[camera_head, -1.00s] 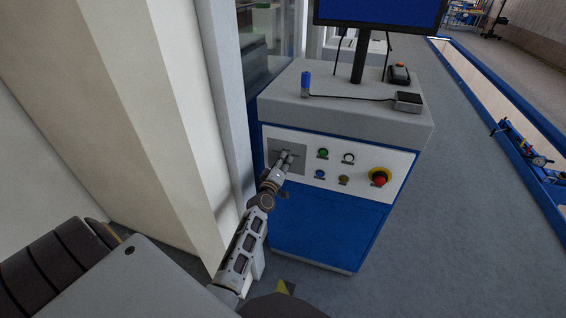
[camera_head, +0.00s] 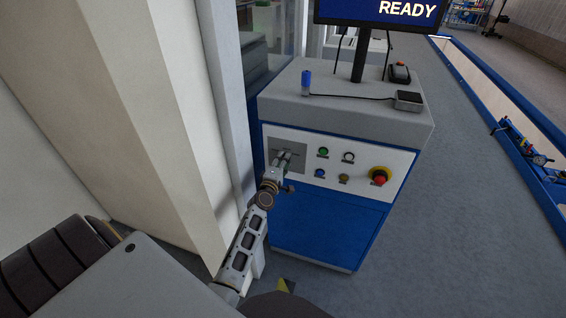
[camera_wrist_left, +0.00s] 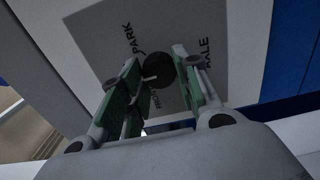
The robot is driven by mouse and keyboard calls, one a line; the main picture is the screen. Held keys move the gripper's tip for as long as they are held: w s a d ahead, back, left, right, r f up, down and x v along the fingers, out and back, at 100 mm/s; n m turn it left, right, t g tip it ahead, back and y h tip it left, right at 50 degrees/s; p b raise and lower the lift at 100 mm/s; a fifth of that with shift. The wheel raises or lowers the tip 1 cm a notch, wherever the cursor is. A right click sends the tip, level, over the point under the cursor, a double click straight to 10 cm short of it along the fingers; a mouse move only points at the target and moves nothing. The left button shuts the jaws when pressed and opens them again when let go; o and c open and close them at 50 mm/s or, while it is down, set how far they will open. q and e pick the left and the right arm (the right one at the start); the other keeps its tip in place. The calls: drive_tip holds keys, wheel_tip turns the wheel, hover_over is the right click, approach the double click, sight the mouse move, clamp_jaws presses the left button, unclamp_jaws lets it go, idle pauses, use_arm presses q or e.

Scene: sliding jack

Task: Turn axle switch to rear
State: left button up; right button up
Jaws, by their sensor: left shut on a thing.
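The axle switch is a dark round knob (camera_wrist_left: 160,70) on a grey plate with printed labels, of which "PARK" and part of another word can be read in the left wrist view. The same grey plate (camera_head: 299,150) sits at the left of the white panel on the blue cabinet. My left gripper (camera_head: 283,158) reaches up to that plate. In the left wrist view its green-padded fingers (camera_wrist_left: 165,85) stand on both sides of the knob, shut on it. A light mark shows on the knob; which label it points to I cannot tell. My right gripper is not in view.
The panel also carries green, white, blue and yellow buttons and a red emergency stop (camera_head: 379,176) on a yellow base. A monitor (camera_head: 375,12) reading READY stands on the cabinet's grey top (camera_head: 330,112). A cream pillar (camera_head: 150,110) is close on the left. Open floor (camera_head: 450,220) lies to the right.

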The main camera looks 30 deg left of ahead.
use_arm(q)
drive_tip(key=o, duration=1)
drive_tip(key=shift+v, duration=6)
drive_tip(key=shift+m, duration=0.4)
